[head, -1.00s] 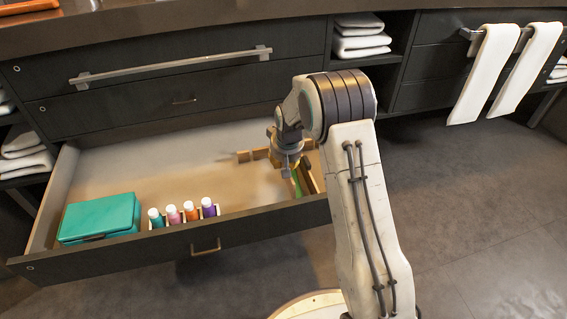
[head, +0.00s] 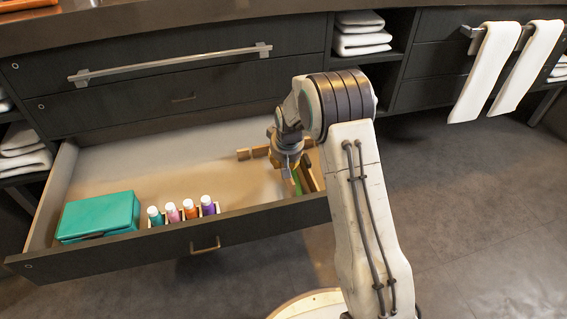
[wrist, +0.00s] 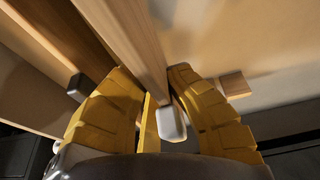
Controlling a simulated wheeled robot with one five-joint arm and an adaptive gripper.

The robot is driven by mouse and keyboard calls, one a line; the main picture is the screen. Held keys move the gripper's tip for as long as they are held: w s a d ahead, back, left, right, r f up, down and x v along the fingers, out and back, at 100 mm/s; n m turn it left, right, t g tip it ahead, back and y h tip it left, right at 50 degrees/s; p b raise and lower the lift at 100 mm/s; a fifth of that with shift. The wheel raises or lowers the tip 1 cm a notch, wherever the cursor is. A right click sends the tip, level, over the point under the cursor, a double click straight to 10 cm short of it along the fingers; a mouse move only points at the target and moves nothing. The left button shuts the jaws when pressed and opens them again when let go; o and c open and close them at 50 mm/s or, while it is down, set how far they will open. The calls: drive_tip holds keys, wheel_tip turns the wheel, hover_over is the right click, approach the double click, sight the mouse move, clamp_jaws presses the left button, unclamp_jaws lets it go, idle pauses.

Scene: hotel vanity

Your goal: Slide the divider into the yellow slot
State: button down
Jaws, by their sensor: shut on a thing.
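My gripper (head: 290,165) is down in the right part of the open drawer (head: 160,243). In the wrist view its yellow fingers (wrist: 160,105) are closed around a long pale wooden strip, the divider (wrist: 132,42). The strip runs up and away between the fingers. In the head view my gripper and arm hide most of the divider. I cannot make out the yellow slot for certain; a narrow yellow strip (wrist: 148,125) shows between the fingers, but I cannot tell what it belongs to.
A wooden block (head: 243,154) sits left of the gripper, and wooden pieces with a green patch (head: 298,186) lie at the drawer's right end. A teal box (head: 98,216) and several small bottles (head: 190,208) stand at the front left. The drawer's middle floor is clear.

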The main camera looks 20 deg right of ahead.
drive_tip(key=shift+f+b, duration=0.7)
drive_tip(key=shift+f, duration=0.4)
idle(0.3)
drive_tip(key=c, duration=1.3)
unclamp_jaws()
drive_tip(key=v, duration=1.2)
